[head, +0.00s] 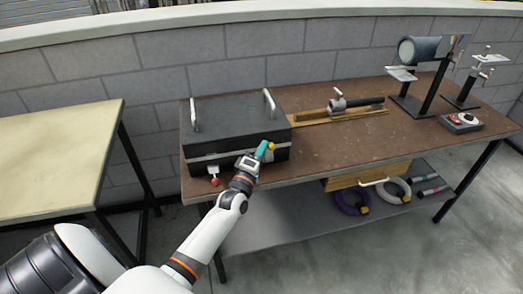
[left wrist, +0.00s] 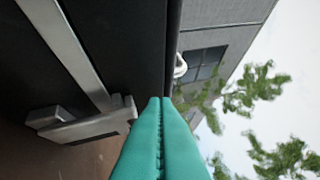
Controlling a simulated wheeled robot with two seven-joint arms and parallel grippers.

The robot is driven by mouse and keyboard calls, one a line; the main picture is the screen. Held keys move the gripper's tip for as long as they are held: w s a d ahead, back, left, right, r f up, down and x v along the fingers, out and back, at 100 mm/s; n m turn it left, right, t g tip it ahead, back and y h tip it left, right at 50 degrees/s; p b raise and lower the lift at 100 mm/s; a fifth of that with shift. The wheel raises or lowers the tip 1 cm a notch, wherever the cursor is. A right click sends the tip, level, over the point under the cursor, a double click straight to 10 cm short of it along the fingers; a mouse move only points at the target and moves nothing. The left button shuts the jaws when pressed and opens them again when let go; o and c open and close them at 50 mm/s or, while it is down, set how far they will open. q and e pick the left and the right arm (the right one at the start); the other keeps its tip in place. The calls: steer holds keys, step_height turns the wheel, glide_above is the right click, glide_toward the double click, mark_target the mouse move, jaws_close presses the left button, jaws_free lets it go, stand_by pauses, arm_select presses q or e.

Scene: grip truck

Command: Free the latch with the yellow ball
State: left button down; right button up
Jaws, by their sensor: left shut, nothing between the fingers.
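A black case (head: 234,125) with two metal handles on its lid and a light strip along its front sits on the brown table. The yellow ball (head: 270,147) shows at the front right of the case, right beside my left gripper (head: 263,150). The latch under it is mostly hidden by the gripper. A second latch with a red ball (head: 214,181) hangs at the front left. My left gripper's teal fingers (left wrist: 160,105) are shut and empty. The left wrist view shows a metal latch part (left wrist: 85,124) left of them; no yellow ball shows there. My right gripper is out of view.
On the brown table (head: 345,135) are a wooden rail with a clamp and dark bar (head: 357,104), black stands (head: 415,95) and a small control box (head: 461,121). Rings (head: 397,189) lie on the shelf below. A pale table (head: 50,155) stands left.

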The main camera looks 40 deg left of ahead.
arm_select(q)
steer(key=shift+s+d+f+m+t+h+b, duration=0.5)
steer(key=shift+m+t+b, duration=0.35)
steer(key=shift+b, duration=1)
steer(key=shift+s+d+f+m+t+h+b, duration=0.5)
steer(key=shift+m+b, duration=0.55)
steer(key=shift+b, duration=0.75)
steer(key=shift+s+d+f+t+b, duration=0.15)
steer(key=shift+d+f+t+b, duration=0.15)
steer(key=shift+d+b, duration=0.1)
steer(key=shift+s+d+f, duration=0.3)
steer(key=shift+d+f, duration=0.05)
steer(key=shift+f, duration=0.05)
steer(key=shift+s, duration=0.1)
steer(key=b+v, duration=0.2)
steer(key=v, duration=1)
steer(key=shift+d+f, duration=0.1)
